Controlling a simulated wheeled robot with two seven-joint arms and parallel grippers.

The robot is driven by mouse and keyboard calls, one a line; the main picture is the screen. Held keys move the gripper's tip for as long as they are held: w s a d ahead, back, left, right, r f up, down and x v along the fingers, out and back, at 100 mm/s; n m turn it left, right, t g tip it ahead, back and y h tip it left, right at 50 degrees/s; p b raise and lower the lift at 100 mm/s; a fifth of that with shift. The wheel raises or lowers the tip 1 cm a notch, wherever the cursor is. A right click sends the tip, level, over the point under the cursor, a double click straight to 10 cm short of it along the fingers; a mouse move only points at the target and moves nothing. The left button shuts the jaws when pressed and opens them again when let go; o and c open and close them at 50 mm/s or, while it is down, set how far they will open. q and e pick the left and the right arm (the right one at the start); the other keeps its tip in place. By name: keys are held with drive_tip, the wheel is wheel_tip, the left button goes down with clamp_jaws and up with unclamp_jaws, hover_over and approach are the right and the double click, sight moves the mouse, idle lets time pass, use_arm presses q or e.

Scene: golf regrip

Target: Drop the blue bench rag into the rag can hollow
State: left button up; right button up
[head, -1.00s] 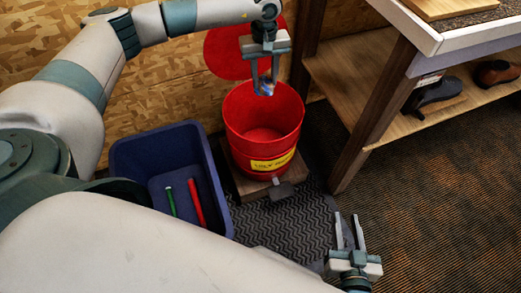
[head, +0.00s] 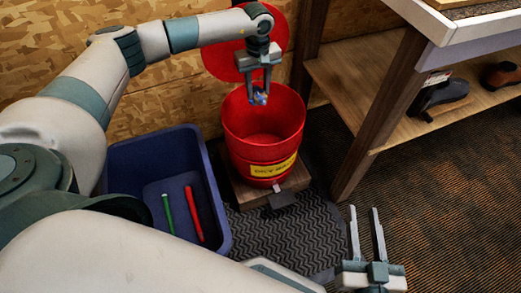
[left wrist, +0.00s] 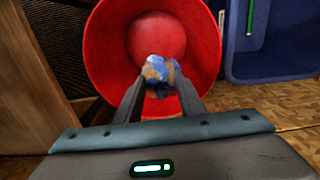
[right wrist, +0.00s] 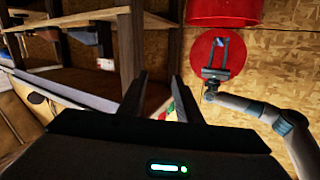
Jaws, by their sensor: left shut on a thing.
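The blue rag (head: 259,98) is a small crumpled bundle with brownish patches. My left gripper (head: 258,92) is shut on it and points down over the back part of the red rag can's (head: 262,130) open mouth. In the left wrist view the rag (left wrist: 159,72) sits between the fingertips, with the can's red interior (left wrist: 190,40) behind it. The can's round red lid (head: 222,60) stands open behind. My right gripper (head: 367,232) is open and empty, low at the front right, apart from the can.
A blue bin (head: 215,200) with a green grip (head: 168,212) and a red grip (head: 194,214) stands left of the can. A wooden bench (head: 375,100) with shoes on its shelf stands to the right. Patterned carpet (head: 440,210) is clear at the lower right.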

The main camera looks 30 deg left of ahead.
use_arm(q)
drive_tip(key=shift+f, duration=0.1)
